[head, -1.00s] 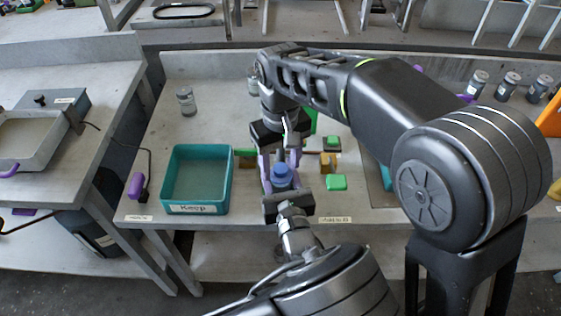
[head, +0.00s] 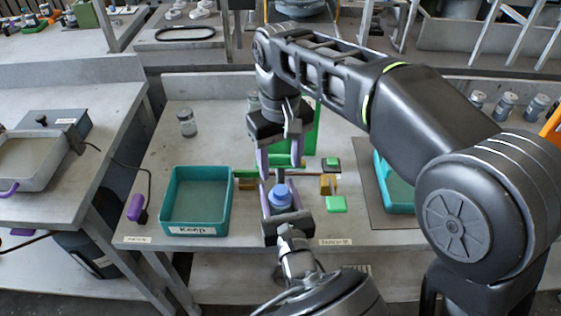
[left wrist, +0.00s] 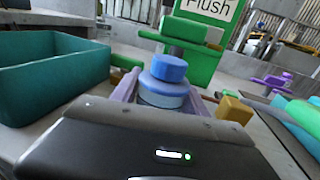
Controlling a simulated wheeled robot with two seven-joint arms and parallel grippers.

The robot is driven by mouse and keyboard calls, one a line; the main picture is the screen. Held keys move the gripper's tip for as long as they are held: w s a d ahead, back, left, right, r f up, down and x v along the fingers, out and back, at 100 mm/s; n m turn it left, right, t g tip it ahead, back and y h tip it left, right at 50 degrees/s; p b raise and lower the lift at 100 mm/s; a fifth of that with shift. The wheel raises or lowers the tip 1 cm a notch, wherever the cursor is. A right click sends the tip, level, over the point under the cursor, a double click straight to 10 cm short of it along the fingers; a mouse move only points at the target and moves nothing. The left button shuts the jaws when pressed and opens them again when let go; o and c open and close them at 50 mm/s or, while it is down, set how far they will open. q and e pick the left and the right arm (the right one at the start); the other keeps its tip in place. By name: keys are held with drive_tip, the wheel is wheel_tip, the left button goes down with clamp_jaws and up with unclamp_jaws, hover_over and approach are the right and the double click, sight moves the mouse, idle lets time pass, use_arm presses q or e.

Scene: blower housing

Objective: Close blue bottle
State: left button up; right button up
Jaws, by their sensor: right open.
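The blue bottle (head: 280,204) stands upright near the front of the table. A darker blue cap (left wrist: 168,68) sits on top of it; I cannot tell how tight it is. My left gripper (head: 281,196) comes from the front, with its purple fingers on both sides of the bottle. The left wrist view shows the bottle (left wrist: 162,94) between these fingers. My right gripper (head: 280,160) is open and empty, pointing down, above and behind the bottle, apart from the cap.
A teal bin (head: 197,229) labelled Keep stands to the left. A green frame (left wrist: 200,62) with a Flush sign (left wrist: 208,8) stands behind the bottle. A green block (head: 336,204) and a yellow block (head: 328,185) lie to the right. Grey jars (head: 187,122) stand farther back.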

sight(283, 211)
use_arm(q)
drive_tip(key=o, duration=0.4)
drive_tip(key=v, duration=0.7)
drive_tip(key=shift+s+d+b, duration=0.1)
drive_tip(key=shift+s+b, duration=0.25)
drive_tip(key=shift+s, duration=0.05)
use_arm(e)
drive_tip(key=shift+f, duration=0.35)
